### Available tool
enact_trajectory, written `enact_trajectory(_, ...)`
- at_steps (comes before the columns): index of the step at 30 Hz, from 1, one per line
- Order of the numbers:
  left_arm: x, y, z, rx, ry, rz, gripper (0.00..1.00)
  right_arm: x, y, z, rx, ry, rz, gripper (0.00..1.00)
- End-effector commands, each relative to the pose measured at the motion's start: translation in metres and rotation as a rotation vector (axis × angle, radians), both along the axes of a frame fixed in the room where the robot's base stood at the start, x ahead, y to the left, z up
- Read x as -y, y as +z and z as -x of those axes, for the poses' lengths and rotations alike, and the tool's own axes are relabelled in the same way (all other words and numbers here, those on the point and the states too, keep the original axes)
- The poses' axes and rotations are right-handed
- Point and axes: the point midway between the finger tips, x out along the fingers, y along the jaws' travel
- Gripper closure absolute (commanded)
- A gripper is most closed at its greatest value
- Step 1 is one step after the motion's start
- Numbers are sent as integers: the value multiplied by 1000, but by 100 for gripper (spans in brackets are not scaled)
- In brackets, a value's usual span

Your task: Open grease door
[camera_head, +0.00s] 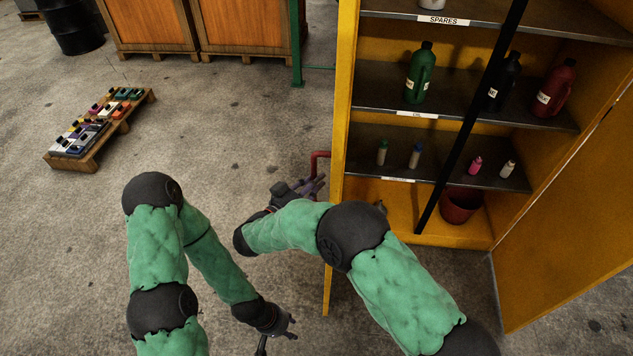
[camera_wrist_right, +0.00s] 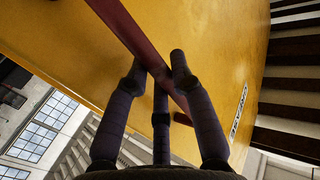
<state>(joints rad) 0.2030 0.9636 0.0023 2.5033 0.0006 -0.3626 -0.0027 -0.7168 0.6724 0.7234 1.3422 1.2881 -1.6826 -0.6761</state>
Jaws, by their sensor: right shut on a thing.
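The yellow cabinet (camera_head: 400,218) stands at the right with its shelves showing. Its left door (camera_head: 340,130) is swung out towards me and seen nearly edge-on. A red handle (camera_head: 318,156) sticks out from that door's outer face. My right gripper (camera_head: 312,188) is at the handle, partly hidden by its own arm. In the right wrist view its fingers (camera_wrist_right: 165,80) are closed around the red bar (camera_wrist_right: 130,35), in front of the yellow panel (camera_wrist_right: 210,45). A white label (camera_wrist_right: 238,110) there is hard to read. My left gripper (camera_head: 280,338) is open and empty, low over the floor.
The right door (camera_head: 570,225) stands open. Shelves hold a green bottle (camera_head: 420,73), a black bottle (camera_head: 503,83), a red jug (camera_head: 555,88) and small tubes. A red bucket (camera_head: 460,205) is below. A loaded pallet (camera_head: 100,130) is at left; floor between is clear.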

Motion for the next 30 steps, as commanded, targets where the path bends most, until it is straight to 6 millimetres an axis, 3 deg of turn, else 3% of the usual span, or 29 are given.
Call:
enact_trajectory(13,0,0,0,-1,-1,0,60,1,1,-1,2,-12,-1,100)
enact_trajectory(14,0,0,0,-1,-1,0,60,1,1,-1,2,-12,-1,71)
enact_trajectory(16,0,0,0,-1,-1,0,60,1,1,-1,2,-12,-1,52)
enact_trajectory(26,0,0,0,0,0,0,60,0,1,-1,1,-11,0,52)
enact_trajectory(30,0,0,0,0,0,0,60,0,11,-1,3,-11,-2,52)
